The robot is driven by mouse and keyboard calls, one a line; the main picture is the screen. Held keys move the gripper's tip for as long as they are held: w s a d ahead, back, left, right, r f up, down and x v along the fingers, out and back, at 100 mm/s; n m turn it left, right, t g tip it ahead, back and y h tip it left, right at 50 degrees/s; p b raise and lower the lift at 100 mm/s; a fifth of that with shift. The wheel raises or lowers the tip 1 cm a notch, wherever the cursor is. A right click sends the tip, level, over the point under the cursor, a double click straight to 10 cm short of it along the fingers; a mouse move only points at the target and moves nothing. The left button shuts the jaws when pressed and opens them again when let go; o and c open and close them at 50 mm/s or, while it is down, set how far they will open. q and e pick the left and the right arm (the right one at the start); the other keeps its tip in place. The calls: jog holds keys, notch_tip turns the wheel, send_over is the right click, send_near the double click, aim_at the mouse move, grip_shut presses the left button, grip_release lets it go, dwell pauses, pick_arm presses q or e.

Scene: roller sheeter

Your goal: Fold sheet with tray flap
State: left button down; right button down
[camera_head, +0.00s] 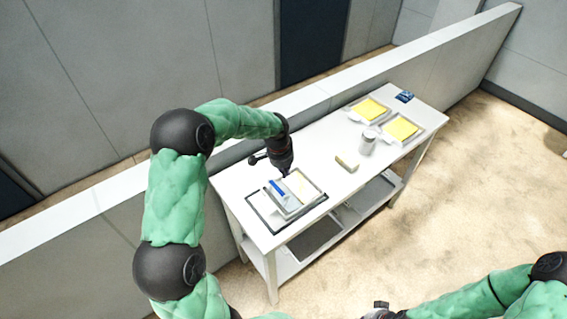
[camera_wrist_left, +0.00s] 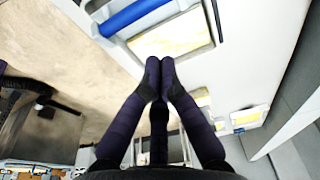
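The tray (camera_head: 281,209) lies on a dark-edged mat (camera_head: 258,213) at the near left end of the white table. It holds a blue bar (camera_head: 278,189) and a pale yellow sheet (camera_head: 302,183); both the bar (camera_wrist_left: 135,16) and the sheet (camera_wrist_left: 172,42) also show in the left wrist view. I cannot make out the flap clearly. My left gripper (camera_head: 286,175) points down above the tray's far side. In the left wrist view its fingertips (camera_wrist_left: 160,64) meet with nothing visible between them. My right gripper (camera_head: 379,309) shows only partly at the bottom edge, its fingers unclear.
Two trays with bright yellow sheets (camera_head: 370,108) (camera_head: 401,128) stand at the table's far right end, near a small blue item (camera_head: 404,96). A grey canister (camera_head: 367,144) and a pale block (camera_head: 347,162) stand mid-table. A low wall (camera_head: 330,92) runs behind.

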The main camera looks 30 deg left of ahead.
aim_at(277, 186)
pick_arm(q)
jog(key=shift+s+a+f, duration=0.2)
jog(key=shift+s+f, duration=0.3)
jog(key=shift+f, duration=0.15)
jog(key=shift+s+a+f, duration=0.2)
jog(key=shift+s+f, duration=0.25)
jog(key=shift+f, duration=0.2)
jog(key=shift+s, duration=0.1)
jog(key=shift+s+a+f+t+b, duration=0.25)
jog(key=shift+s+f+t+b, duration=0.1)
jog(key=shift+s+t+b, duration=0.2)
jog(key=s+f+b, duration=0.1)
jog(key=s+a+f, duration=0.1)
jog(key=s+f+b, duration=0.1)
jog(key=shift+s+a+b, duration=0.25)
jog(key=shift+b, duration=0.1)
